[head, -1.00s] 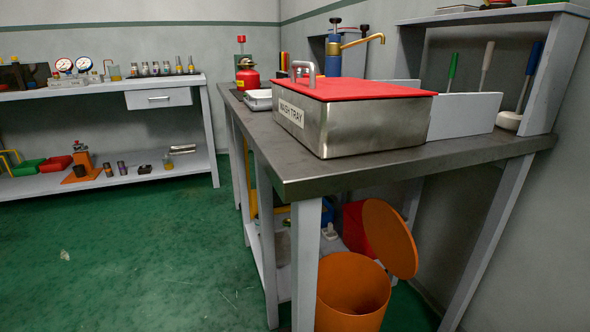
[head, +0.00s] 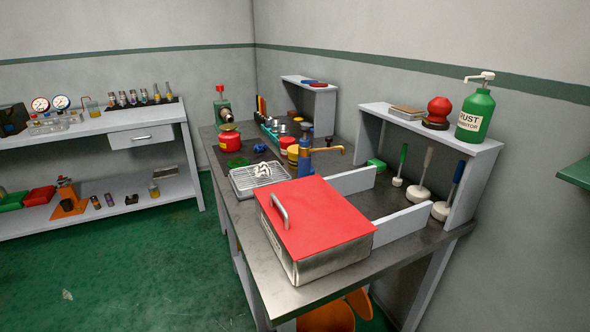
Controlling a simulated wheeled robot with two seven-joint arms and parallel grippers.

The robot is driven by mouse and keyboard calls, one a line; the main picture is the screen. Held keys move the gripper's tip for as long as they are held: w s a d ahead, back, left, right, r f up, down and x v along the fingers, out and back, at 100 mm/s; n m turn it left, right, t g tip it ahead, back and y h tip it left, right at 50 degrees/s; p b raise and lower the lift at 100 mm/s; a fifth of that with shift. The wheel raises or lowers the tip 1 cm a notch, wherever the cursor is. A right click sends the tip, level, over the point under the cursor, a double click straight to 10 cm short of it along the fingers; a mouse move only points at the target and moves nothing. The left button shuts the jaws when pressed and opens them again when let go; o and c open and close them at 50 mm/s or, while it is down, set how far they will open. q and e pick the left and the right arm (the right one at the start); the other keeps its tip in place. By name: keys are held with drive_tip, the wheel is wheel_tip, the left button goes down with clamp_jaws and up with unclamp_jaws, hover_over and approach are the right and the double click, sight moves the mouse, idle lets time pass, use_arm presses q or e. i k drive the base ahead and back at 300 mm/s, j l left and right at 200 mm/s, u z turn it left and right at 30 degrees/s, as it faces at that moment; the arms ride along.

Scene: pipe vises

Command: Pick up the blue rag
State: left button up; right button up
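I cannot make out a blue rag for certain. A small dark blue patch (head: 260,148) lies on the metal workbench (head: 262,262), behind the wire-rack tray; it is too small to tell whether it is cloth. A whitish crumpled item (head: 263,170) lies on the wire-rack tray (head: 243,186). Neither of my grippers shows in the head view.
A steel wash tray with a red lid (head: 318,218) fills the bench's near end. Behind it stand a blue pump with a brass spout (head: 304,158), a red can (head: 230,143) and a shelf unit (head: 470,148). An orange bin (head: 328,318) is underneath.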

sight(262, 146)
drive_tip(key=i+l, duration=0.25)
drive_tip(key=l, duration=0.15)
drive_tip(key=i+l+u, duration=0.1)
drive_tip(key=i+l, duration=0.45)
drive_tip(key=l, duration=0.75)
drive_tip(key=l+u, duration=0.55)
drive_tip(key=k+l, duration=0.05)
drive_tip(key=l, duration=0.05)
